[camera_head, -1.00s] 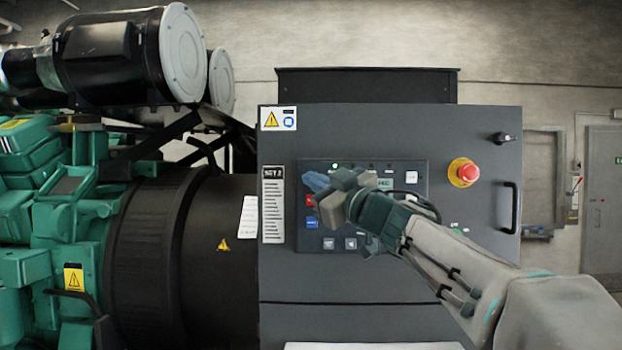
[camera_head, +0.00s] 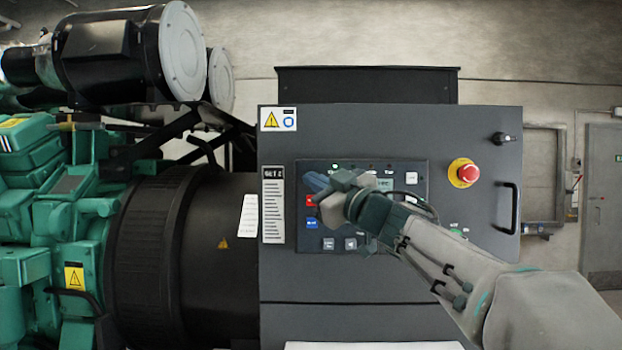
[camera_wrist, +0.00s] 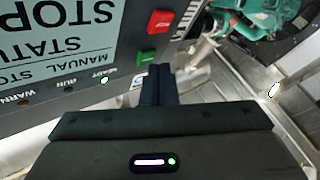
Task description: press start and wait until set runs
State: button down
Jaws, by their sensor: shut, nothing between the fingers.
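The control panel (camera_head: 380,240) is on the front of a dark grey cabinet marked SET 2. My gripper (camera_head: 316,184) is shut and empty in front of the panel's upper left. In the wrist view its fingers (camera_wrist: 157,78) point at the panel edge by a green button (camera_wrist: 146,57); I cannot tell whether they touch it. A red button (camera_wrist: 159,21) is beside the green one. The screen (camera_wrist: 55,35) appears upside down and reads STOP and MANUAL STOP. One small lamp (camera_wrist: 104,79) is lit at READY; the RUN lamp (camera_wrist: 68,89) looks dark. In the head view my gripper hides the green button.
A red emergency stop (camera_head: 464,173) on a yellow base is to the panel's right, near a black handle (camera_head: 511,208) and a rotary switch (camera_head: 502,138). The green engine (camera_head: 60,220) and black generator housing (camera_head: 150,255) stand at left. A door (camera_head: 604,200) is at far right.

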jog(key=shift+w, duration=0.4)
jog(key=shift+s, duration=0.15)
dwell(0.4)
jog(key=shift+s, duration=0.8)
jog(key=s, duration=0.6)
jog(key=shift+a, duration=0.15)
dwell(0.5)
